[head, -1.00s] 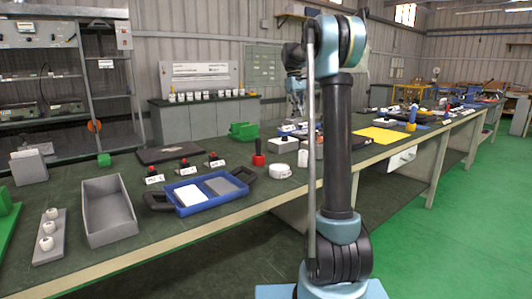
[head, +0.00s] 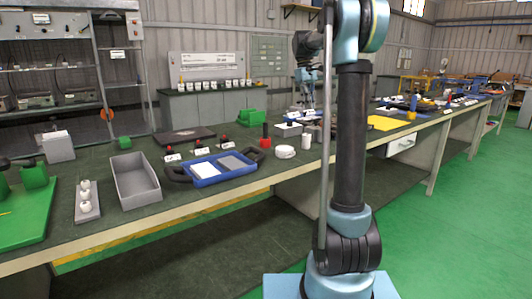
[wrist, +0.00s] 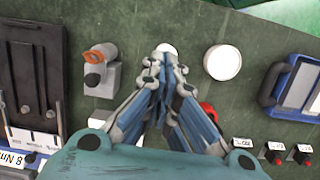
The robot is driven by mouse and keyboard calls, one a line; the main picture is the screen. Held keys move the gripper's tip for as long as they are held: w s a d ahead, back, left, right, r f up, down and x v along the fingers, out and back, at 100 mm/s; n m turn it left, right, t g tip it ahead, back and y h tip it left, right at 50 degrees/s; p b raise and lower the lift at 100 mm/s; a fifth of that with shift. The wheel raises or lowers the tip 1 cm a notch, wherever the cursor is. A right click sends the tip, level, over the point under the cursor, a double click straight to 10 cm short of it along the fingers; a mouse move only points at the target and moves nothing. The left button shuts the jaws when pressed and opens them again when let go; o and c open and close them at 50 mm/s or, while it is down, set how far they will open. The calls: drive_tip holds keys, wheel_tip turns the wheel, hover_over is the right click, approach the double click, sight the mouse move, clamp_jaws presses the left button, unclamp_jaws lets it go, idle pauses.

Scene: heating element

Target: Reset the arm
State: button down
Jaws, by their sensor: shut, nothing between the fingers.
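My gripper (wrist: 165,68) is shut and empty in the wrist view, its blue and grey fingers drawn together above the dark green bench top. A small white round thing shows just beyond the fingertips, partly hidden by them. In the head view my arm rises at the right of the picture and bends over toward the bench, and my gripper (head: 305,92) hangs small behind it, above the bench.
The bench (head: 95,232) holds a blue tray with dark handles (head: 218,168), a grey open bin (head: 135,180), a red-and-black piece (head: 265,136) and a white round piece (wrist: 222,62). A grey block with an orange ring (wrist: 100,68) lies left of the fingers. Green floor is clear at right.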

drive_tip(key=s+f+m+t, duration=0.15)
drive_tip(key=s+f, duration=0.35)
drive_tip(key=s, duration=0.7)
drive_tip(key=s+f+m+t, duration=0.15)
drive_tip(key=s+f, duration=0.35)
drive_tip(key=s, duration=0.7)
drive_tip(key=s+f+m+t+y, duration=0.1)
drive_tip(key=s+f+m, duration=0.2)
drive_tip(key=s+f, duration=1.4)
drive_tip(key=shift+d+f+m+y, duration=0.15)
drive_tip(key=shift+f+m+y, duration=0.15)
drive_tip(key=shift+f, duration=0.65)
drive_tip(key=shift+w+f, duration=0.2)
drive_tip(key=shift+w, duration=0.2)
